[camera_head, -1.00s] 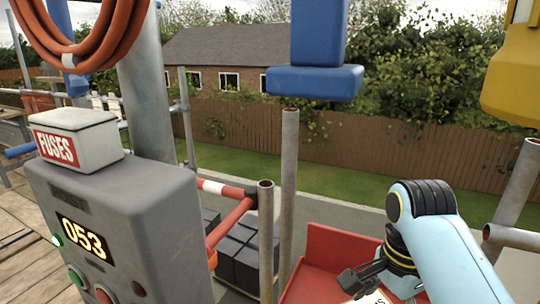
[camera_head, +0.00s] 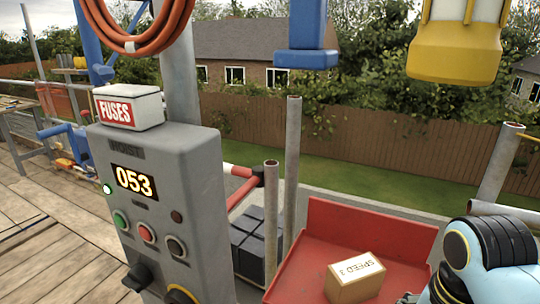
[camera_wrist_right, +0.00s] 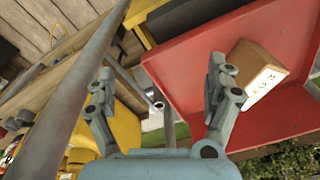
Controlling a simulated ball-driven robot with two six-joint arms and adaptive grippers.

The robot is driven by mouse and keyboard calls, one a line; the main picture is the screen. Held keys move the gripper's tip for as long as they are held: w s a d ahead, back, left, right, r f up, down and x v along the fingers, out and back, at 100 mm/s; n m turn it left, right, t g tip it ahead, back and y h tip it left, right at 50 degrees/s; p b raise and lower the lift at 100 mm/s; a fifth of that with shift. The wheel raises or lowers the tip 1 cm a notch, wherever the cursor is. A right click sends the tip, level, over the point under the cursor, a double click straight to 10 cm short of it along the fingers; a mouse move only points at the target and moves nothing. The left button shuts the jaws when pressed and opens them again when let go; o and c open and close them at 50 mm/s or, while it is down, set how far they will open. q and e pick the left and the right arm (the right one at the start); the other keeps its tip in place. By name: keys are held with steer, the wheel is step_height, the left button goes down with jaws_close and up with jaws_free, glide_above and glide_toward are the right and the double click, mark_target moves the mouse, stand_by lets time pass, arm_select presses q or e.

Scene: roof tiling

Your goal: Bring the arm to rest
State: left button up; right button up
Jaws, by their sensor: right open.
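My right arm comes in at the lower right of the head view. Its gripper shows in the right wrist view (camera_wrist_right: 160,95), with its two fingers spread wide apart and nothing between them. In the right wrist view the box (camera_wrist_right: 250,72) lies just beyond the right finger, apart from the gap between the fingers. My left gripper is not in any view.
A grey hoist control box (camera_head: 165,200) showing 053 stands at the left, with a fuses box (camera_head: 130,108) on top. Upright scaffold poles (camera_head: 290,180) stand by the tray. A blue block (camera_head: 306,58) and a yellow lamp-like housing (camera_head: 456,50) hang above.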

steer(key=s+d+r+n+t, duration=0.1)
steer(key=s+d+r+n, duration=0.15)
steer(key=s+n, duration=0.3)
steer(key=s+d+r+n+t, duration=0.1)
steer(key=s+r+n+t, duration=0.1)
steer(key=s+r+n, duration=0.4)
steer(key=s+d+f+g+b, duration=0.15)
steer(key=f+b, duration=0.45)
steer(key=f, duration=1.4)
steer(key=s+d+f+b, duration=0.15)
steer(key=f+b, duration=0.35)
steer(key=f, duration=1.5)
arm_select(q)
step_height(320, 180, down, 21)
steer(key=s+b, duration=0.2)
steer(key=b, duration=0.7)
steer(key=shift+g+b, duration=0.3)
steer(key=shift+b, duration=0.1)
arm_select(e)
steer(key=s+f, duration=0.9)
steer(key=f, duration=0.4)
steer(key=s+f+g, duration=0.1)
steer(key=s+f, duration=0.9)
steer(key=f, duration=0.2)
steer(key=shift+d+f+m, duration=0.25)
steer(key=shift+f+m, duration=0.1)
steer(key=shift+m, duration=0.1)
